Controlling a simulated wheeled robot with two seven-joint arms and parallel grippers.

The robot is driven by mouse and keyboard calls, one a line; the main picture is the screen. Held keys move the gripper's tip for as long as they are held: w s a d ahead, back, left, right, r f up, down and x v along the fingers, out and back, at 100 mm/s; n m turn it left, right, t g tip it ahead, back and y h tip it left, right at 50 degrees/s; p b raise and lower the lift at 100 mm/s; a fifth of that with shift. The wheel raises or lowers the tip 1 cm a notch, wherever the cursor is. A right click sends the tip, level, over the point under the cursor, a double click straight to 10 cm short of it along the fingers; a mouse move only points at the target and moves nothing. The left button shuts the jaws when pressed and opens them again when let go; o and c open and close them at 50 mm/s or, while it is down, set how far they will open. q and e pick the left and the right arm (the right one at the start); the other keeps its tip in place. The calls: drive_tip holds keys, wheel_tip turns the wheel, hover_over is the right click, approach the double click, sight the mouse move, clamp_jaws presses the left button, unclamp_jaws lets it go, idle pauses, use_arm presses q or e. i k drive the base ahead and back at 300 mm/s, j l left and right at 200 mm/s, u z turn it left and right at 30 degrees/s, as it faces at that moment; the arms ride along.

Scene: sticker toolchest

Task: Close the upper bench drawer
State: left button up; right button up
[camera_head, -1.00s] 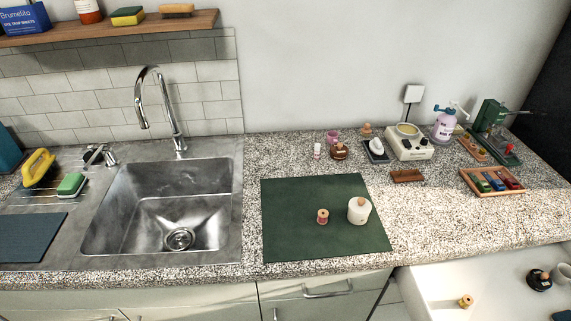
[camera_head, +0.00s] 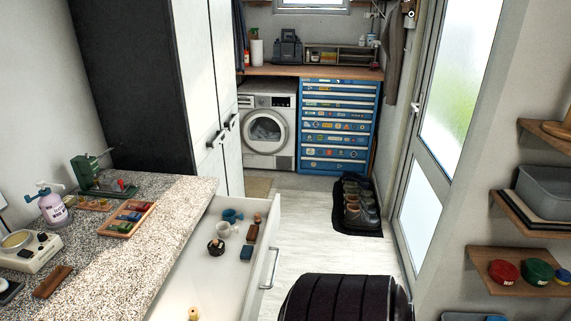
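The upper bench drawer (camera_head: 205,291) is pulled out from under the speckled counter, at the lower middle left of the head view. Its front panel with a bar handle (camera_head: 270,268) faces right. Inside lie a blue-grey mug (camera_head: 232,215), a pale cup (camera_head: 224,230), a dark round stamp-like item (camera_head: 216,247), a wooden-topped item (camera_head: 253,232), a dark blue block (camera_head: 246,253) and a small wooden spool (camera_head: 193,314). Neither of my grippers shows in the head view.
A blue toolchest (camera_head: 338,125) and a washing machine (camera_head: 268,130) stand at the back.

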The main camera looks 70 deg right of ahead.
sight(224, 287)
drive_tip(key=z, duration=2)
